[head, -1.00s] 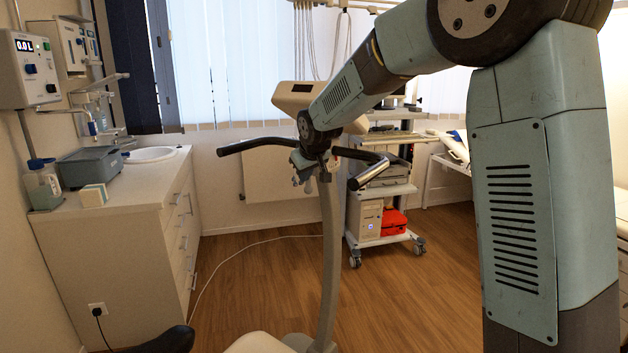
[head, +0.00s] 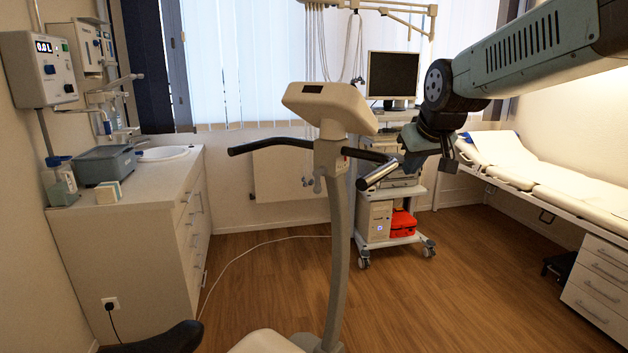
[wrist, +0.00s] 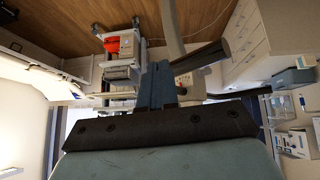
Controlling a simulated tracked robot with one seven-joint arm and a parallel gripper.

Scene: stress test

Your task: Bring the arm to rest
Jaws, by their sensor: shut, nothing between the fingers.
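My arm reaches in from the upper right of the head view. My gripper (head: 411,165) is at its end, low and to the right of the exercise bike's console, close to the right handlebar (head: 378,172). In the wrist view my gripper (wrist: 158,72) shows as blue-grey fingers close together with nothing between them. The handlebar (wrist: 206,57) runs beside them there; I cannot tell whether they touch.
The exercise bike (head: 337,240) stands in front of me. A wheeled cart (head: 385,235) with a monitor (head: 393,76) stands behind it. A counter (head: 130,212) is at left, an examination couch (head: 545,185) at right.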

